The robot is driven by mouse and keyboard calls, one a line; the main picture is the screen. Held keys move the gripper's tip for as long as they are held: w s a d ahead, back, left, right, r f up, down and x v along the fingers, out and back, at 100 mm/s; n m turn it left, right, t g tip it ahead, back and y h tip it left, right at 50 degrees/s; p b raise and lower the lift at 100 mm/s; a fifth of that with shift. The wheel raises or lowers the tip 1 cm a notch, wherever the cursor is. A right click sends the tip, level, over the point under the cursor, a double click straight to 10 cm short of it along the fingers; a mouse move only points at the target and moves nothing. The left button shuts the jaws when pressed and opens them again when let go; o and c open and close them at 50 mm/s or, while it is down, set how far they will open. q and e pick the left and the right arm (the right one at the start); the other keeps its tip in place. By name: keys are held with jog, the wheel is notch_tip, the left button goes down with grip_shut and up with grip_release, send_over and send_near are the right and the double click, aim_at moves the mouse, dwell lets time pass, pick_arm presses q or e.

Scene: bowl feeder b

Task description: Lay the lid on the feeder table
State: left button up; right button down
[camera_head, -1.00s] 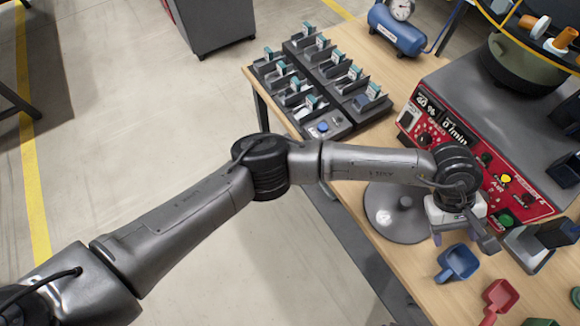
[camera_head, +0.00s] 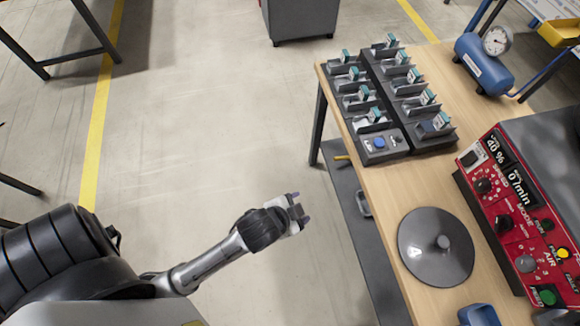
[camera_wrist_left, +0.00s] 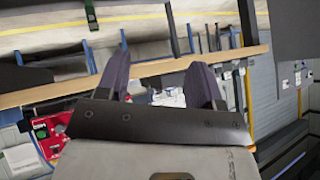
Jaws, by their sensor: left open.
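The lid (camera_head: 436,247) is a dark grey round disc with a small knob in its middle. It lies flat on the wooden feeder table (camera_head: 395,190), left of the red control panel, with nothing touching it. My left gripper (camera_head: 299,207) is open and empty. It is held out over the floor, left of the table's edge and apart from the lid. In the left wrist view its two fingers (camera_wrist_left: 160,85) stand apart with nothing between them. The lid cannot be made out in that view. My right gripper is not in view.
The red control box (camera_head: 520,215) stands right of the lid. A dark rack of small fixtures (camera_head: 400,95) fills the table's far left. A blue air tank (camera_head: 483,65) with a gauge stands behind. A blue scoop (camera_head: 478,315) lies near the front.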

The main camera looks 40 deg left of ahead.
pick_arm(q)
jog(key=s+a+f+n+g, duration=0.1)
jog(key=s+a+g, duration=0.1)
jog(key=s, duration=0.4)
jog(key=s+a+f+n+g, duration=0.2)
jog(key=s+g, duration=0.1)
jog(key=s, duration=0.4)
jog(key=shift+a+g, duration=0.3)
dwell(0.9)
